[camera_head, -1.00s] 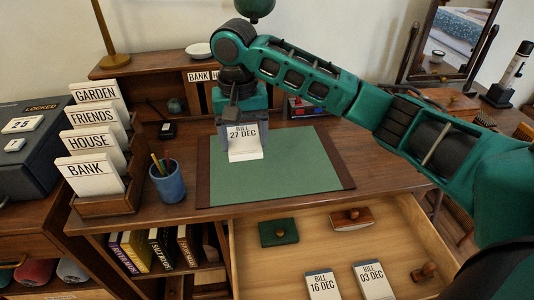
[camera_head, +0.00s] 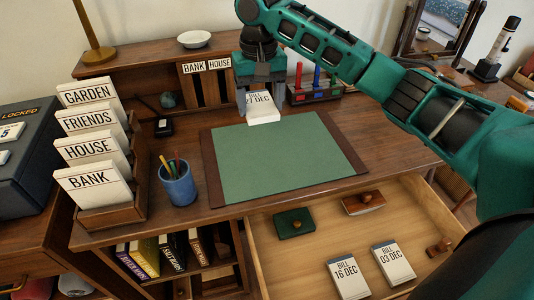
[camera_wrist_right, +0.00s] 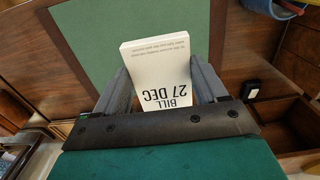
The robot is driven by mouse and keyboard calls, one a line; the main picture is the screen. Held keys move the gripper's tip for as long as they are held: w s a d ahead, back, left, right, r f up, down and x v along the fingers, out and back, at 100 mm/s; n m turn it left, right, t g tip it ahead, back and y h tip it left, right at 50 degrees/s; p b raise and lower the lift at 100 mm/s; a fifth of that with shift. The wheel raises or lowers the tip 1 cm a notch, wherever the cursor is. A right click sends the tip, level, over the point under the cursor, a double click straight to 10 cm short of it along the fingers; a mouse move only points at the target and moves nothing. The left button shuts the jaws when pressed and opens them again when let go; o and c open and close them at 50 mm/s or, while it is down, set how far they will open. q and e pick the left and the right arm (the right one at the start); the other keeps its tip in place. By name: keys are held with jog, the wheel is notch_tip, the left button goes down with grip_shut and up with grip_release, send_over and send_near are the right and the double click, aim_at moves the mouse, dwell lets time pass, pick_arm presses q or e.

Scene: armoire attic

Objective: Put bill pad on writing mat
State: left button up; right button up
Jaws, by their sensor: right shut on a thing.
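My right gripper (camera_head: 263,97) is shut on a white bill pad (camera_head: 264,117) marked 27 DEC. The pad is at the back edge of the writing mat (camera_head: 285,165), a green sheet with brown side strips lying on the desk. In the right wrist view the pad (camera_wrist_right: 160,75) sits between the two fingers (camera_wrist_right: 162,95), with the green mat (camera_wrist_right: 145,25) beyond it. I cannot tell exactly how high the pad is above the mat. The mat's surface is otherwise bare. My left gripper is not in view.
An open drawer (camera_head: 440,222) in front holds two other bill pads, 16 DEC (camera_head: 348,279) and 03 DEC (camera_head: 392,264), and a green item (camera_head: 294,222). A blue pencil cup (camera_head: 178,185) and a letter rack (camera_head: 112,215) stand left of the mat. A stamp rack (camera_head: 315,95) stands behind.

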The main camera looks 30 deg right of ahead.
jog(key=b, duration=0.2)
send_near(262, 166)
jog(key=shift+f, duration=0.6)
notch_tip(262, 166, down, 4)
jog(key=shift+f+b, duration=0.1)
jog(key=shift+b, duration=0.35)
jog(key=shift+f, duration=0.4)
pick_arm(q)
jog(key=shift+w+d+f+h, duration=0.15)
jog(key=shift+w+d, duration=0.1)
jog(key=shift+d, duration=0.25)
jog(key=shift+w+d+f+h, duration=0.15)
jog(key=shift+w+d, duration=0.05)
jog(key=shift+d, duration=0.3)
pick_arm(e)
jog(key=shift+f, duration=0.1)
jog(key=shift+f, duration=0.1)
jog(key=o, duration=1.1)
jog(key=shift+c, duration=0.2)
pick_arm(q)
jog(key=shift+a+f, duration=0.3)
